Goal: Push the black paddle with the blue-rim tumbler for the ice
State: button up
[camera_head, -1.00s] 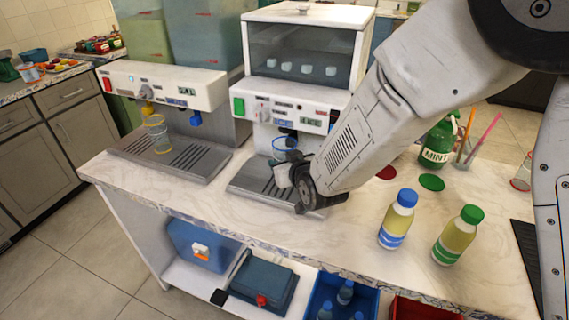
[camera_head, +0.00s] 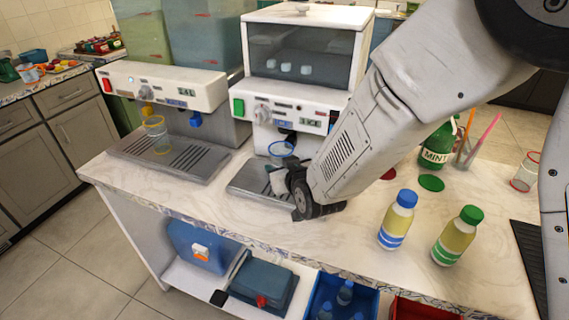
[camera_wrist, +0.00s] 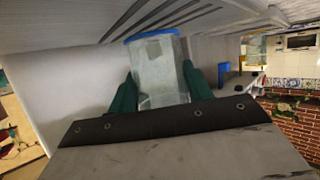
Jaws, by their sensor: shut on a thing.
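The blue-rim tumbler (camera_head: 281,150) is upright below the front of the ice machine (camera_head: 290,105), over its drip tray. My gripper (camera_head: 284,177) is shut on it. In the wrist view, the gripper's green fingers (camera_wrist: 160,92) clasp the clear tumbler (camera_wrist: 160,70) from both sides; a pale shape shows inside, likely ice. The black paddle (camera_head: 285,125) is a small dark shape under the machine's front panel, just above the tumbler; I cannot tell whether they touch. The hopper (camera_head: 300,55) shows 3 ice cubes (camera_head: 288,68).
A second machine (camera_head: 165,85) stands left, with another tumbler (camera_head: 157,135) on its tray. Two bottles (camera_head: 397,220) (camera_head: 457,236), a green MINT jug (camera_head: 437,148), a straw holder (camera_head: 468,152) and a red-based glass (camera_head: 525,172) stand right.

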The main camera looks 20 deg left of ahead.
jog(key=shift+s, duration=1.05)
jog(key=shift+s+a, duration=0.1)
jog(key=s, duration=0.9)
jog(key=shift+s+a, duration=0.2)
jog(key=shift+a, duration=0.15)
jog(key=shift+s, duration=0.2)
jog(key=shift+d, duration=0.1)
jog(key=shift+w+d, duration=0.15)
jog(key=shift+w, duration=2.05)
jog(key=shift+w+d, duration=0.2)
jog(key=shift+w, duration=1.95)
jog(key=shift+w+d, duration=0.15)
jog(key=shift+w, duration=2.05)
